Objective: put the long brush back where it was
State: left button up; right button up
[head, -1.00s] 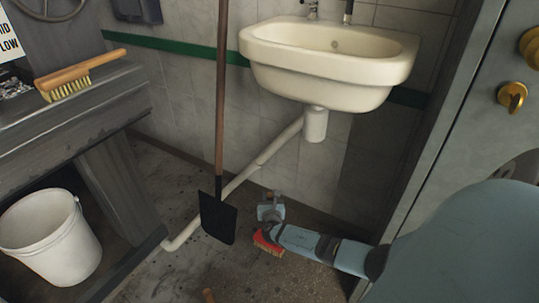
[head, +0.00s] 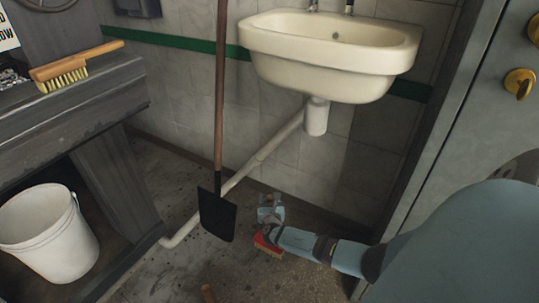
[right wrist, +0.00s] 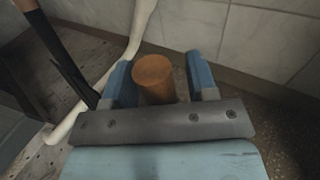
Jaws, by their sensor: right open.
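My right gripper (head: 270,205) is low near the wall below the sink, its arm coming in from the right. In the right wrist view its two blue fingers (right wrist: 160,80) are open, one on each side of a round wooden handle end (right wrist: 154,78). I cannot tell whether they touch it. In the head view a red brush head (head: 266,243) with pale bristles shows just below my gripper, partly hidden by the arm. Whether that handle belongs to it is not clear. A wooden brush (head: 60,73) with yellow bristles lies on the grey bench. My left gripper is not in view.
A long-handled black shovel (head: 217,215) stands left of my right gripper, in front of a white drain pipe (head: 250,165). The sink (head: 330,60) hangs above. A white bucket (head: 48,235) stands under the grey bench (head: 100,110).

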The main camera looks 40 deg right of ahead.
jog(key=shift+r, duration=0.3)
pick_arm(q)
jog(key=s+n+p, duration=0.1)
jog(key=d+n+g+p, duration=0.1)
jog(key=p, duration=0.1)
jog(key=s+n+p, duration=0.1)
jog(key=p, duration=0.1)
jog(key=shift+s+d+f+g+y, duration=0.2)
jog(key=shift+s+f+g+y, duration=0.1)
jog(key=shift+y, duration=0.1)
pick_arm(e)
jog(key=v, duration=1.2)
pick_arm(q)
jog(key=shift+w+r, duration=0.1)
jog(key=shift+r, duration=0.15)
pick_arm(e)
jog(key=shift+f, duration=0.1)
